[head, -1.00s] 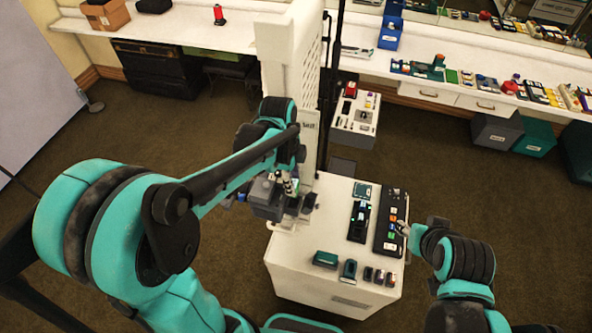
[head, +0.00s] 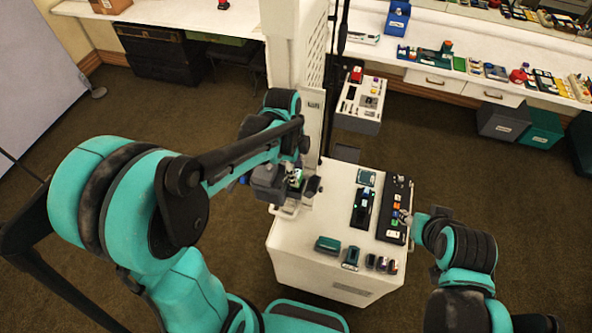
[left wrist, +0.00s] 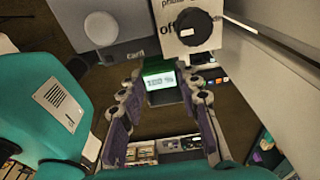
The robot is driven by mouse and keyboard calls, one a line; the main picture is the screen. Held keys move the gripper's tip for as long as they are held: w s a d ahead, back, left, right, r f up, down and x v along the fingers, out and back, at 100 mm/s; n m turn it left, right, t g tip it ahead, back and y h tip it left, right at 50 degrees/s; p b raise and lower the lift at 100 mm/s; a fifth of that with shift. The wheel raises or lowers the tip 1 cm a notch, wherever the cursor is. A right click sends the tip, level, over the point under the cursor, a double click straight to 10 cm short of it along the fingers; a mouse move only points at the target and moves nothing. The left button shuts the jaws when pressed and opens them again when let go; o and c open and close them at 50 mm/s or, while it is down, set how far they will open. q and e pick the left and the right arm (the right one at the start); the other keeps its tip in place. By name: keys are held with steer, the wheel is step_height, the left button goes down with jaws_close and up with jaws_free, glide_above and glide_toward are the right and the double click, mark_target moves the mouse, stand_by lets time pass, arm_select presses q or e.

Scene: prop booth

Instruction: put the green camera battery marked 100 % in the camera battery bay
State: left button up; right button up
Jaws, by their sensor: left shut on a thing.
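The green camera battery (left wrist: 158,70) shows in the left wrist view, with a lit face (left wrist: 160,83) reading 100 %. My left gripper (left wrist: 160,100) is shut on it, one finger on each side. In the head view my left gripper (head: 291,178) is at the left back corner of the white cart, beside the tall white column. The battery is a small green patch (head: 298,174) there. A grey block (left wrist: 120,45) marked "cam1" is just beyond the battery; I cannot make out the bay's opening. My right gripper (head: 405,217) is by the dark strip; its fingers are too small to read.
The white cart top (head: 318,222) carries a dark strip with coloured pieces (head: 396,208), a black charger-like block (head: 362,207) and several small blocks along its front. The white column (head: 287,60) stands close behind my left gripper. A black knob (left wrist: 200,29) sits beside the grey block.

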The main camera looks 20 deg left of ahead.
arm_select(q)
steer(key=shift+f+b, duration=0.4)
steer(key=shift+b, duration=0.1)
stand_by(0.8)
steer(key=shift+f, duration=0.1)
steer(key=shift+f+b, duration=0.7)
steer(key=shift+b, duration=0.1)
steer(key=shift+f, duration=0.1)
stand_by(0.4)
steer(key=shift+f+b, duration=0.65)
steer(key=shift+b, duration=0.05)
steer(key=o, duration=1.3)
steer(key=shift+c, duration=0.2)
steer(key=shift+r, duration=0.15)
steer(key=shift+r+p, duration=2.55)
steer(key=shift+r, duration=0.9)
